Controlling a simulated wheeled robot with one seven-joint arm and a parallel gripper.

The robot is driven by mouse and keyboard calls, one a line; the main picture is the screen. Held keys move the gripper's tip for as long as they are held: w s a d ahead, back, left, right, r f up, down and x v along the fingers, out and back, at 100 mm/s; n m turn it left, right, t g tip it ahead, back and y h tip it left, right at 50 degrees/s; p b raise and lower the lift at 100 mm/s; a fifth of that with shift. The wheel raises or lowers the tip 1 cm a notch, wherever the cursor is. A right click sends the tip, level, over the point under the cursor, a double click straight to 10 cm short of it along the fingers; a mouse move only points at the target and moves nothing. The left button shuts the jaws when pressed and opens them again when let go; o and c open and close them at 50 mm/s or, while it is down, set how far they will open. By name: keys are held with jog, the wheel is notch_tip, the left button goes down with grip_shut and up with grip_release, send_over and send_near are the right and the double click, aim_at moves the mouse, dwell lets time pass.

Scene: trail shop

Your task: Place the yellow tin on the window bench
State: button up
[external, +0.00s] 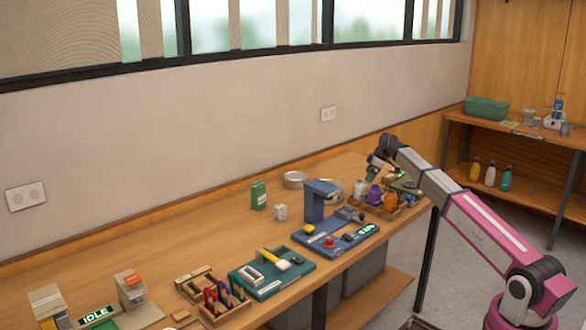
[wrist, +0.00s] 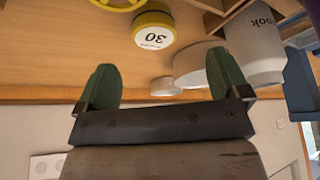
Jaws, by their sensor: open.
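In the wrist view, a yellow tin (wrist: 152,18) with a white face marked "30" stands on a wooden surface beyond my fingers; this view is upside down. My gripper (wrist: 164,78) is open, its two green fingers wide apart with nothing between them. The tin is apart from the fingers. In the external view, my gripper (external: 374,172) is over the far right end of the long wooden bench (external: 225,235) under the windows, near a tray of bottles. I cannot make out the yellow tin in the external view.
A wooden tray (external: 365,207) holds several bottles. A white cylinder (wrist: 262,45) and part of a yellow ring (wrist: 118,3) flank the tin. A side shelf (external: 515,133) stands at right.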

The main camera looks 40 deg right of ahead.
jog(key=x, duration=0.7)
jog(key=shift+w+d+f, duration=0.1)
jog(key=shift+w+f, duration=0.15)
jog(key=shift+w, duration=0.25)
jog(key=c, duration=1.1)
jog(key=shift+o, duration=0.2)
jog(key=shift+r, duration=0.1)
